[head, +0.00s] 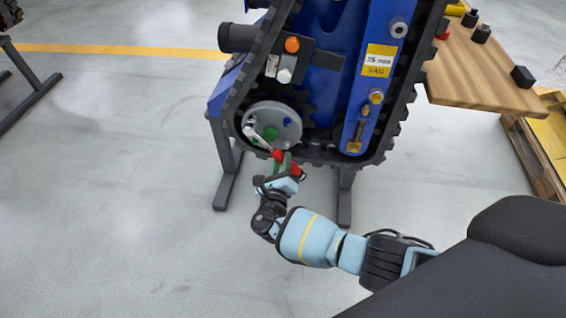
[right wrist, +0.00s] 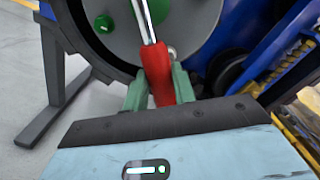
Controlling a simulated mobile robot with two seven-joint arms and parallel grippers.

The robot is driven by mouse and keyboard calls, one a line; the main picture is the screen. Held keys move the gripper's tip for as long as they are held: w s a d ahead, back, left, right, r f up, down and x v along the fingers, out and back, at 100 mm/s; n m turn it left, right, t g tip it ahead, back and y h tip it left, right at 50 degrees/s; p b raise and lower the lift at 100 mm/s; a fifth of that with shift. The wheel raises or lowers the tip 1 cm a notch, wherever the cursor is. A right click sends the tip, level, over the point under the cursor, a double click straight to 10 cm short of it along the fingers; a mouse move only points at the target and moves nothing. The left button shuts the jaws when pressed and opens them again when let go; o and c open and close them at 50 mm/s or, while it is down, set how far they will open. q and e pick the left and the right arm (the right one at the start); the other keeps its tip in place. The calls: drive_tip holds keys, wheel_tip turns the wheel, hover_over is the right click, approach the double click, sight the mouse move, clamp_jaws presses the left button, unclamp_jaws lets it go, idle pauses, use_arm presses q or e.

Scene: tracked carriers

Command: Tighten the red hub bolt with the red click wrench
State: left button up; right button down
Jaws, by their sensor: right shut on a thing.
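The red click wrench has a red handle (head: 289,164) and a bright metal shaft. Its head lies over the left side of the grey hub disc (head: 262,112) in the head view. My right gripper (head: 285,168) is shut on the handle, below the hub; in the right wrist view its green fingers stand either side of the red handle (right wrist: 158,72). The hub shows a green bolt (head: 270,132) and a blue bolt (head: 287,121). I see no red bolt; the wrench head may cover it, and whether it is seated cannot be told. My left gripper is out of view.
The blue carrier (head: 340,30) with black track stands on dark legs (head: 227,185). An orange knob (head: 292,44) and a brass fitting (head: 356,140) stick out. A wooden table (head: 470,75) with small black parts is at right.

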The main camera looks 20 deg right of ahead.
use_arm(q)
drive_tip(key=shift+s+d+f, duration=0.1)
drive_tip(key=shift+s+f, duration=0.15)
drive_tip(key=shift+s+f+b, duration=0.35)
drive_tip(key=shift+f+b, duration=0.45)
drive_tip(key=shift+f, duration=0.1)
use_arm(e)
drive_tip(key=shift+w+a+f+m, duration=0.35)
drive_tip(key=shift+a+m, duration=0.1)
drive_tip(key=shift+m, duration=0.25)
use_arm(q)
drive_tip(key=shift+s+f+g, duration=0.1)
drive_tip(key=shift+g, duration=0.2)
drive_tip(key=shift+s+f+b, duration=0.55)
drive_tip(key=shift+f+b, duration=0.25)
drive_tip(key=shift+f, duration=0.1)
use_arm(e)
drive_tip(key=shift+w+a+f+m, duration=0.3)
drive_tip(key=shift+a+m, duration=0.2)
drive_tip(key=shift+m, duration=0.1)
